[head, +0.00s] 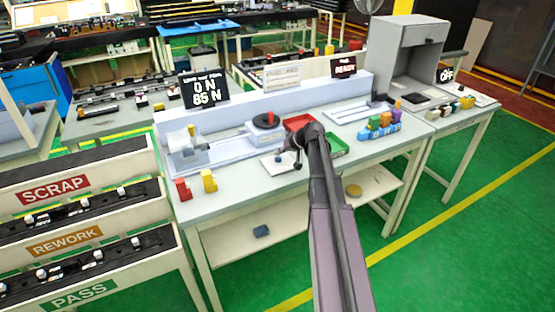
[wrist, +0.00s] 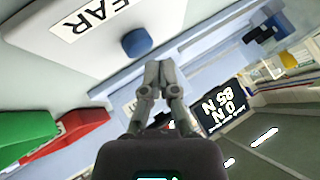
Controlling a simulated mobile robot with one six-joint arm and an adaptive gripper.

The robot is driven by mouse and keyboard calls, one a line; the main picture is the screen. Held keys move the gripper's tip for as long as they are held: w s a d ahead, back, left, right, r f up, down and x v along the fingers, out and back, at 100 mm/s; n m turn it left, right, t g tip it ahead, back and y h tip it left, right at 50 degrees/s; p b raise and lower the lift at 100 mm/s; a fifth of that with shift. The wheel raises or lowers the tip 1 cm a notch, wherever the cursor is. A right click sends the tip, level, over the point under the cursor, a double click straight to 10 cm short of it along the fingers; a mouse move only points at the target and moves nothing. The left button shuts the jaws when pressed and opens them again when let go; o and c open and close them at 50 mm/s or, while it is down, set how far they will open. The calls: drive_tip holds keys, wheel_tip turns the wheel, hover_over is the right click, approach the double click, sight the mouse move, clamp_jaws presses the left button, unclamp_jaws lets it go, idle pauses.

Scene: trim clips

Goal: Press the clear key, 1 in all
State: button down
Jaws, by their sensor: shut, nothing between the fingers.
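The clear key is a blue round button (wrist: 137,42) on a pale plate (wrist: 75,60) with a black-on-white label reading "EAR" (wrist: 88,20), its start cut off. In the head view the blue key (head: 278,159) stands on the white plate (head: 268,165) at the front of the bench. My gripper (wrist: 160,66) is shut and empty; its tips show just beside the blue key in the wrist view, with a small gap in the picture. In the head view my gripper (head: 297,164) is just right of the key. The height gap cannot be told.
A red tray (head: 298,122) and a green tray (head: 339,150) lie behind and right of my gripper. Red (head: 183,190) and yellow (head: 209,181) blocks sit at left. A display (head: 205,90) reads "0 N, 85 N".

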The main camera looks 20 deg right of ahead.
sight(279, 159)
drive_tip(key=shift+f+b, duration=0.75)
drive_tip(key=shift+f, duration=0.1)
idle(1.0)
drive_tip(key=shift+r, duration=0.2)
drive_tip(key=shift+r+p, duration=0.75)
drive_tip(key=shift+p, duration=0.15)
drive_tip(key=shift+r+p, duration=2.5)
drive_tip(key=shift+p, duration=0.05)
drive_tip(key=s+a+f+g, duration=0.1)
drive_tip(key=s+a, duration=0.2)
drive_tip(key=a, duration=0.1)
drive_tip(key=s+a+f+g+h, duration=0.1)
drive_tip(key=s+a, duration=0.2)
drive_tip(key=a, duration=0.2)
drive_tip(key=s+a+f+n+g, duration=0.1)
drive_tip(key=s+a, duration=0.3)
drive_tip(key=a, duration=0.1)
drive_tip(key=shift+f+g, duration=0.35)
drive_tip(key=shift+g, duration=0.05)
drive_tip(key=s+a+f+g+h, duration=0.1)
drive_tip(key=s+a+h, duration=0.1)
drive_tip(key=s+a, duration=0.2)
drive_tip(key=s+a+f+g+h, duration=0.1)
drive_tip(key=s+a, duration=0.4)
drive_tip(key=s, duration=0.6)
drive_tip(key=shift+s+g+h, duration=0.2)
drive_tip(key=shift+g+h, duration=0.5)
drive_tip(key=shift+h, duration=0.1)
